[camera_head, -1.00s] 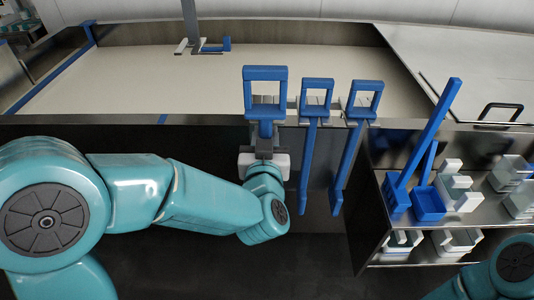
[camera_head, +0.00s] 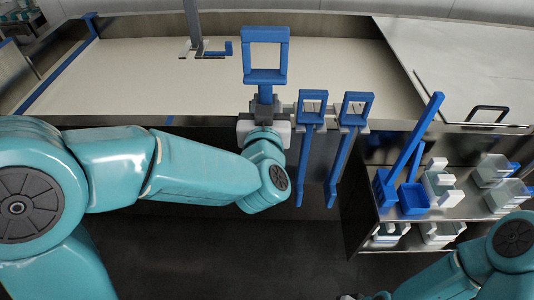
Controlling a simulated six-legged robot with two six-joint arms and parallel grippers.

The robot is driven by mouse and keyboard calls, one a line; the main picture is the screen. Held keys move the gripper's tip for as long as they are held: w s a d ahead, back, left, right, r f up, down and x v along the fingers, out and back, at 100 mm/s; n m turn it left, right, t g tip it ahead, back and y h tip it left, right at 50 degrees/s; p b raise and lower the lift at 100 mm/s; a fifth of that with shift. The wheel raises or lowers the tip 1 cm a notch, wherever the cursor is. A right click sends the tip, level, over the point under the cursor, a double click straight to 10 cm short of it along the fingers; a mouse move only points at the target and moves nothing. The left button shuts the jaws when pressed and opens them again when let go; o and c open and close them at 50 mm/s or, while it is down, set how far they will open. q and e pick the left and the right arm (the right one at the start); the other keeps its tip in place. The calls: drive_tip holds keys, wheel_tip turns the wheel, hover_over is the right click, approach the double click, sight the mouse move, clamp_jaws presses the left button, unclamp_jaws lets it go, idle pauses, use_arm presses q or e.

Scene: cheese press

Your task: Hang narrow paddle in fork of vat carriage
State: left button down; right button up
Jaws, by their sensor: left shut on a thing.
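My left gripper (camera_head: 265,112) is shut on a blue paddle (camera_head: 265,77) with a square loop handle. It holds this paddle upright at the vat's front edge, with the loop higher than those of two other blue paddles. The paddle's lower part is hidden behind my gripper and arm. The vat carriage (camera_head: 193,22) is a grey upright at the back left over the vat. Its low end has a pale bar and a blue bracket (camera_head: 219,52); the fork's shape is too small to tell.
Two more blue paddles, a middle one (camera_head: 307,150) and a right one (camera_head: 345,150), hang close to the right on the vat's front. A steel shelf unit (camera_head: 455,212) with blue tools and white and clear boxes stands at the right. The pale vat (camera_head: 130,80) is largely open.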

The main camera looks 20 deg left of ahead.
sight(265, 73)
use_arm(q)
wheel_tip(265, 73, up, 9)
drive_tip(key=p, duration=0.6)
drive_tip(key=shift+r+p, duration=0.15)
drive_tip(key=shift+p, duration=0.2)
